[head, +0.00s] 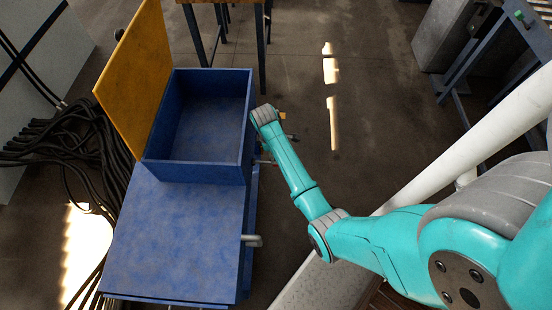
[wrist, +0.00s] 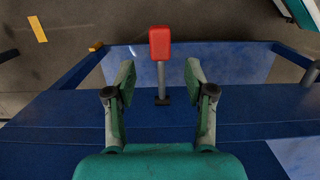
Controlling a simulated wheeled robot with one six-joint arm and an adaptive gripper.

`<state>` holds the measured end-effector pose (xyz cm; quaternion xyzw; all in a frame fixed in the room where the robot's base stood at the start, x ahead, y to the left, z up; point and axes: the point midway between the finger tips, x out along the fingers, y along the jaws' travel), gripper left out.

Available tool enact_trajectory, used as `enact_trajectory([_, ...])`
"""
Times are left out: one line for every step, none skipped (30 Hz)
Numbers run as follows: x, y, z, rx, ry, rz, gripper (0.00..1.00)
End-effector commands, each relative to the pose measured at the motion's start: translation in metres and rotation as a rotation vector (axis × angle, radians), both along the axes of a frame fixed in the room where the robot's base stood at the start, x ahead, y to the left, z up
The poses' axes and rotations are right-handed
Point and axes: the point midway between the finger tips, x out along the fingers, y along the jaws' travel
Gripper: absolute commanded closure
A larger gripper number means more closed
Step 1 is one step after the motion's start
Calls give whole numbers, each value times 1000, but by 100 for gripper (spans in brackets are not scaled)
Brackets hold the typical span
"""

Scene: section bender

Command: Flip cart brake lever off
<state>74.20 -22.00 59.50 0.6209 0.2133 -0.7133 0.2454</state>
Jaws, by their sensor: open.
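The brake lever (wrist: 160,75) shows in the wrist view as a red block-shaped knob on a grey stem, with a dark foot at the blue cart. My gripper (wrist: 160,78) is open, with one finger on each side of the lever's stem. Gaps show on both sides, so neither finger appears to touch it. The red knob reaches beyond the fingertips in the picture. The blue cart (head: 170,238) is at the left of the head view. My arm reaches to its right side there, and the lever cannot be made out clearly in that view.
An open blue box (head: 205,115) with a raised yellow lid (head: 140,70) stands on the cart. A grey handle (head: 252,240) sticks out of the cart's right side. Black cables (head: 75,145) lie to the left. Floor right of the cart is mostly clear.

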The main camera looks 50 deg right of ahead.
Motion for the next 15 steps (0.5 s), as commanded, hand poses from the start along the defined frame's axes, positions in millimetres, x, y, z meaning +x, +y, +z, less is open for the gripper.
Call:
enact_trajectory([2,1,10,-2,-4,1,46])
enact_trajectory([3,1,15,-2,-3,1,46])
enact_trajectory([3,2,22,-1,-3,1,46])
enact_trajectory([3,2,27,-1,-2,1,46])
enact_trajectory([4,3,31,-2,-3,1,46])
enact_trajectory([5,3,36,-1,-2,1,46])
enact_trajectory([5,3,39,-1,-1,1,46])
enact_trajectory([5,4,42,-1,-1,1,46])
enact_trajectory([5,4,45,-1,-1,1,46])
enact_trajectory([5,4,47,-1,-1,1,46])
enact_trajectory([6,4,49,-1,-1,1,46])
enact_trajectory([6,5,50,0,0,1,46])
enact_trajectory([6,5,51,0,0,1,46])
enact_trajectory([6,5,52,0,0,1,46])
enact_trajectory([6,5,52,0,0,1,46])
